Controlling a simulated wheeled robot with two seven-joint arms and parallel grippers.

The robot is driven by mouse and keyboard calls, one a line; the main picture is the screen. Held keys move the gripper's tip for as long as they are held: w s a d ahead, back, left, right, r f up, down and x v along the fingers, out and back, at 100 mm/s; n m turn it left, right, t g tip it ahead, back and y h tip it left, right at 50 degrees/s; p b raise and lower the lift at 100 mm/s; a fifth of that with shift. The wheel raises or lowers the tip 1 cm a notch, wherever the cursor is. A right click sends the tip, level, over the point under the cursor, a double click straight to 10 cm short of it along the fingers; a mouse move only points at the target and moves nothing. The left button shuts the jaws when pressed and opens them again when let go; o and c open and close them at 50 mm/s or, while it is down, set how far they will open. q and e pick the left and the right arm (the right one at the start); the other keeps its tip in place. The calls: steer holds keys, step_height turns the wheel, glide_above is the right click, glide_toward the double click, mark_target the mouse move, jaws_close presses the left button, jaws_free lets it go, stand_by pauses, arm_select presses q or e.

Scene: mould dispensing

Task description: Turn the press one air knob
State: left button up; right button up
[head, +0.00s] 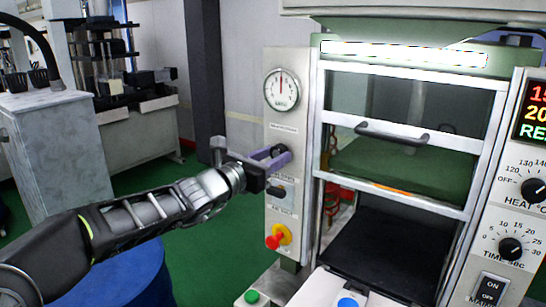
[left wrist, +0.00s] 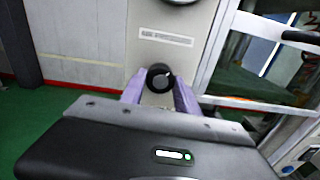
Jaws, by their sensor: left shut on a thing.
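The press one air knob (left wrist: 159,77) is a round black knob with a light pointer mark on the grey front panel (head: 288,120). In the left wrist view it sits between the two purple fingers of my left gripper (left wrist: 158,92). In the head view my left gripper (head: 271,157) reaches the panel from the left, below the round white pressure gauge (head: 281,90). Its fingers are shut on the knob and mostly hide it there. My right gripper is in neither view.
A red emergency button (head: 273,241) on a yellow base is lower on the panel. The press window with its dark handle (head: 392,132) stands to the right. A control panel with a heat dial (head: 534,188) is at far right. A blue drum (head: 122,279) stands below my arm.

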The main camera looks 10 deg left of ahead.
arm_select(q)
jaws_close()
steer(key=shift+m+b, duration=2.8)
steer(key=shift+m, duration=0.2)
steer(key=o, duration=1.1)
jaws_free()
